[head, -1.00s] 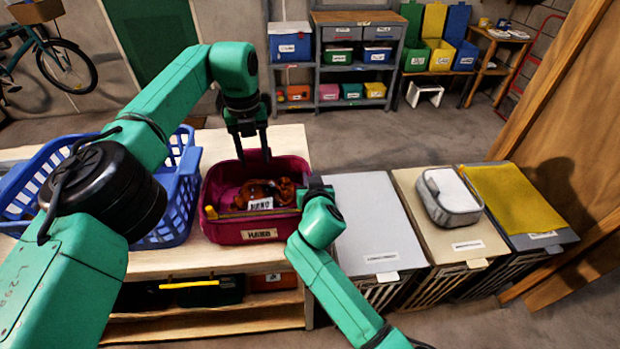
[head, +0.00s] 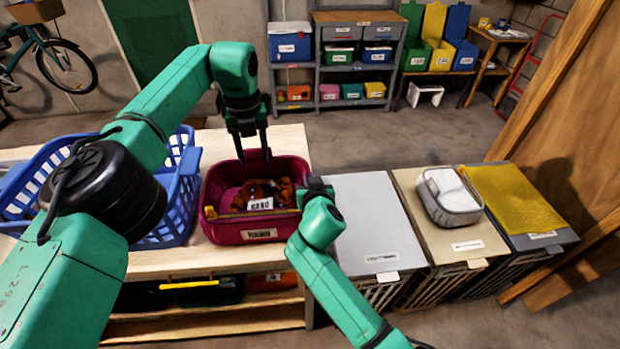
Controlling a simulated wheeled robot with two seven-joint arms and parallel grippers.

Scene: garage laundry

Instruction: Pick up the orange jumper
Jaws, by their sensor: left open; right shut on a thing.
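The orange jumper (head: 266,188) lies bunched up in the dark red bin (head: 257,236), with a white label in front of it. My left gripper (head: 254,157) points down above the back of the bin. Its two fingers are apart with nothing between them. My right gripper (head: 302,192) reaches over the bin's right rim from the front right. It is shut at the right edge of the orange cloth. Its fingertips are mostly hidden, so the exact grip cannot be seen.
A blue laundry basket (head: 187,190) stands left of the bin on the wooden bench (head: 290,140). Lidded hampers (head: 370,215) stand to the right. One carries a grey basket (head: 452,207) with white cloth. A yellow rod (head: 190,284) shows below the bench's front edge.

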